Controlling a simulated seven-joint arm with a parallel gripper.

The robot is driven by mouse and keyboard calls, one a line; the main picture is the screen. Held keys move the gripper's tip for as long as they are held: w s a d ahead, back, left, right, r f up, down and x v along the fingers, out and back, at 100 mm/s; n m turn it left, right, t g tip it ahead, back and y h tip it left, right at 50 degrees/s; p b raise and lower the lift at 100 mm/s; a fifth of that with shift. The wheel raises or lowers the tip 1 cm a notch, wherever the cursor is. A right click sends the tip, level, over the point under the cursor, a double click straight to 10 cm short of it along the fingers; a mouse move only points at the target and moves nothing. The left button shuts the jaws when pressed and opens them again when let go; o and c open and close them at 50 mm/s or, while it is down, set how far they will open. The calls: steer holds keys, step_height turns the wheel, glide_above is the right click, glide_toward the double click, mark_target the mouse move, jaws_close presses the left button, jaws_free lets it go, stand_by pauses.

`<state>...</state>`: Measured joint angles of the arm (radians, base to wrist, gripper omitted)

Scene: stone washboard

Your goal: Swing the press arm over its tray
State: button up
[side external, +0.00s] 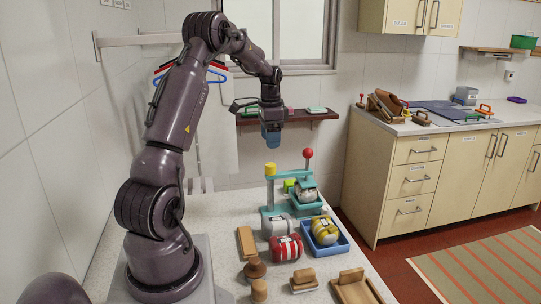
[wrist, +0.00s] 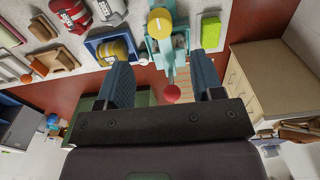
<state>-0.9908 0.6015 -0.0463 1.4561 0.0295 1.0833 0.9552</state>
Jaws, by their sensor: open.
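The teal press (side external: 274,196) stands on the speckled counter, with a yellow cap (side external: 270,169) on its post and a red ball knob (side external: 307,153) on an upright rod. Its teal arm (wrist: 176,55) also shows in the wrist view, with the yellow cap (wrist: 160,22) and red knob (wrist: 172,93). A grey-white object sits under the teal top at the press's right; I cannot clearly make out the press's own tray. My gripper (side external: 271,140) is open and empty, above the press and apart from it. In the wrist view the red knob appears between my fingers (wrist: 160,62).
A blue tray (side external: 340,249) holding a yellow striped roll stands in front of the press. A red striped roll (side external: 286,248), a grey roll (side external: 278,226) and several wooden pieces lie nearby. A bright green block (side external: 289,185) is behind. A wall shelf (side external: 325,117) is beyond.

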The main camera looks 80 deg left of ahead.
step_height(320, 180, up, 4)
steer(key=shift+f, duration=0.15)
stand_by(0.5)
steer(key=s+d+r+t, duration=0.2)
steer(key=d, duration=1.1)
steer(key=s+d+r+t, duration=0.1)
steer(key=s+d+r, duration=0.2)
steer(key=d, duration=0.9)
steer(key=s+d+r+t, duration=0.2)
steer(key=d+r, duration=0.1)
steer(key=d, duration=1)
steer(key=shift+s+d+t, duration=0.2)
steer(key=shift+d+t, duration=0.1)
